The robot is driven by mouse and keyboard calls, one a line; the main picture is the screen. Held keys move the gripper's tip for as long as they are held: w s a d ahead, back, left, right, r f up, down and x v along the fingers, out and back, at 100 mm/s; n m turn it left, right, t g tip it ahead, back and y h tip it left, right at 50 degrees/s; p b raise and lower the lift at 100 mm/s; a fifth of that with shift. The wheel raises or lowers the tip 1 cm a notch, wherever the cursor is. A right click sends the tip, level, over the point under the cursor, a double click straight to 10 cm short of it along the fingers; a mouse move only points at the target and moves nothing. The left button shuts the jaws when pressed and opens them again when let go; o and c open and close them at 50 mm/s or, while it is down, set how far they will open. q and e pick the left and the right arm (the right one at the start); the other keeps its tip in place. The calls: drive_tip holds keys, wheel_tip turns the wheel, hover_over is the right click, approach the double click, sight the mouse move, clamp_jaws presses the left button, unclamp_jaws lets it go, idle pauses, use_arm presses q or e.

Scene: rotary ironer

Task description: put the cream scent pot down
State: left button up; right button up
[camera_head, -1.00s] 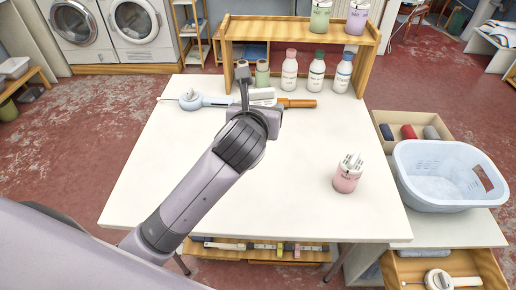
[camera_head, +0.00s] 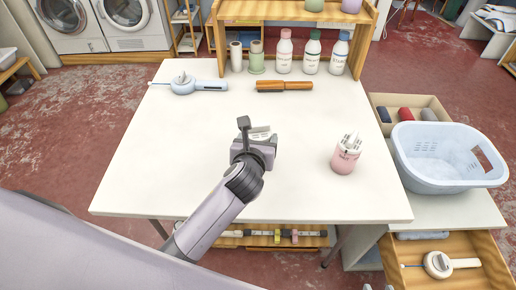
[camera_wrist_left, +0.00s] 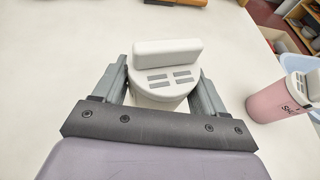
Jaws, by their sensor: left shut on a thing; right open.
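My left gripper (camera_head: 256,146) is over the middle of the white table (camera_head: 180,140), shut on the cream scent pot (camera_head: 261,132). In the left wrist view the pot (camera_wrist_left: 165,78) sits between the two fingers (camera_wrist_left: 160,88), with its slotted lid and thick white bar on top. It looks upright. Its base is hidden, so I cannot tell whether it touches the table. A pink pot (camera_head: 346,155) stands to its right, apart from it, and also shows in the left wrist view (camera_wrist_left: 282,98). My right gripper is out of view.
A light blue tool (camera_head: 185,83) and a brown-handled brush (camera_head: 284,86) lie near the back. Several bottles (camera_head: 313,52) stand by the wooden shelf (camera_head: 365,40). A blue basket (camera_head: 440,178) is at the right. The table's left and front areas are clear.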

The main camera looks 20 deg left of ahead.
use_arm(q)
drive_tip(key=shift+f, duration=1.45)
drive_tip(key=shift+f+b, duration=0.15)
drive_tip(key=shift+b, duration=0.15)
drive_tip(key=o, duration=1.1)
drive_tip(key=shift+c, duration=0.2)
drive_tip(key=shift+r, duration=0.2)
